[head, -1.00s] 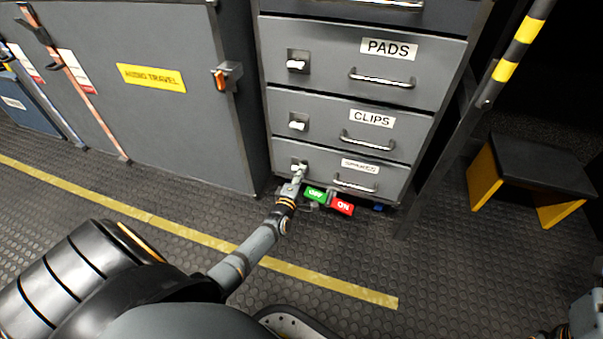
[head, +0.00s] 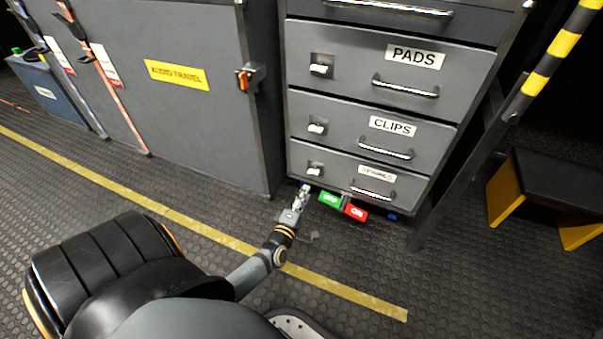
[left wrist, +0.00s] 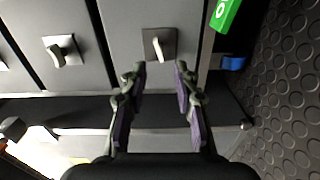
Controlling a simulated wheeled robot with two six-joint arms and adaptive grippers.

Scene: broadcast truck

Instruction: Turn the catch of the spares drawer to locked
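The spares drawer (head: 345,180) is the lowest drawer of the grey cabinet, and it is shut. Its catch (head: 315,168) is a pale lever on a dark square plate left of the label. In the left wrist view the catch (left wrist: 166,46) stands just beyond my fingertips, its lever pointing roughly along the view's vertical, which is crosswise on the drawer. My left gripper (head: 303,190) is just below and in front of the catch. In the left wrist view its fingers (left wrist: 160,72) are apart with nothing between them, clear of the lever. My right gripper is out of view.
The clips drawer (head: 370,128) and pads drawer (head: 390,75) have similar catches. Green (head: 330,199) and red (head: 356,212) tags sit low by the cabinet's base. A grey case (head: 190,110) stands at left, a black and yellow step (head: 550,185) at right. The floor in front is open.

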